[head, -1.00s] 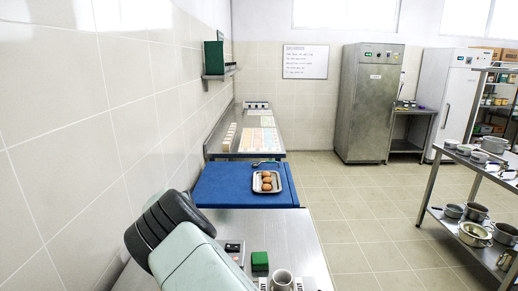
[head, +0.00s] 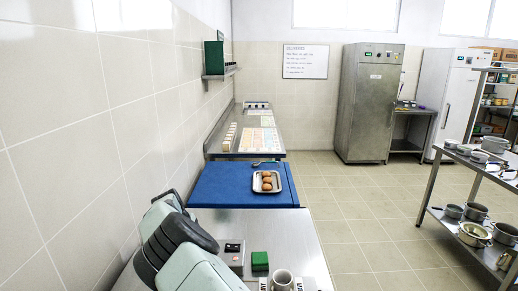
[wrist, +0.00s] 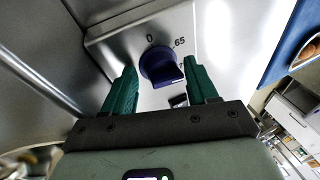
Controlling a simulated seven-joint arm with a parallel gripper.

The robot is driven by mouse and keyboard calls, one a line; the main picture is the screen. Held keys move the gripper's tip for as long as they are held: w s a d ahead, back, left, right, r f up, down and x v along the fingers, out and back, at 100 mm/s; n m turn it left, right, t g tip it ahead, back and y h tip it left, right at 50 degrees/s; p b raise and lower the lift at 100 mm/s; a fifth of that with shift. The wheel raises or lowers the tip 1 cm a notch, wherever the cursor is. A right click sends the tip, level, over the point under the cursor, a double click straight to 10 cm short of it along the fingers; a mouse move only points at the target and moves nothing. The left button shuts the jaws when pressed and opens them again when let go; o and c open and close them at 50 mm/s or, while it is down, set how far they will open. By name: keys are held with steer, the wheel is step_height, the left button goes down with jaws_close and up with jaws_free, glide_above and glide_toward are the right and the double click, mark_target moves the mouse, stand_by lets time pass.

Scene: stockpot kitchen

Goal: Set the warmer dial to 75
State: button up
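The warmer dial (wrist: 160,66) is a dark blue knob on a pale metal panel (wrist: 110,38) in the wrist view. My gripper (wrist: 161,68) is open, with one green finger on each side of the knob in the picture and visible gaps between. I cannot tell whether the fingertips reach as deep as the knob. In the head view the dial and my fingers cannot be made out.
In the head view a green block (head: 260,261) and a metal cup (head: 283,280) stand on the near steel counter. Behind are a blue board (head: 225,187) and a tray (head: 277,187) of round brown items. The tiled wall (head: 60,150) is close on the left.

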steer(key=shift+w+d+r, duration=0.1)
steer(key=shift+w+d, duration=0.05)
steer(key=shift+d, duration=0.1)
steer(key=shift+r, duration=3.05)
steer(key=shift+d, duration=0.1)
steer(key=s+d+r+n+y, duration=0.1)
steer(key=d+r+n, duration=0.1)
steer(key=d+r, duration=0.8)
steer(key=s+d+r+n+y, duration=0.1)
steer(key=s+d+r, duration=0.1)
steer(key=d+r, duration=0.85)
steer(key=s+d+r+n+y, duration=0.1)
steer(key=s+d+r+n, duration=0.45)
steer(key=s+r, duration=0.7)
steer(key=s+d+n, duration=0.2)
steer(key=s+n, duration=0.1)
steer(key=s, duration=0.6)
steer(key=s+d+n+t, duration=0.1)
steer(key=s+n, duration=0.3)
steer(key=s, duration=0.4)
steer(key=s+d+f+n+t, duration=0.1)
steer(key=s+d+n, duration=0.2)
steer(key=s, duration=0.6)
steer(key=shift+s+n+h, duration=0.35)
steer(key=shift+n+h, duration=0.05)
steer(key=shift+n, duration=0.05)
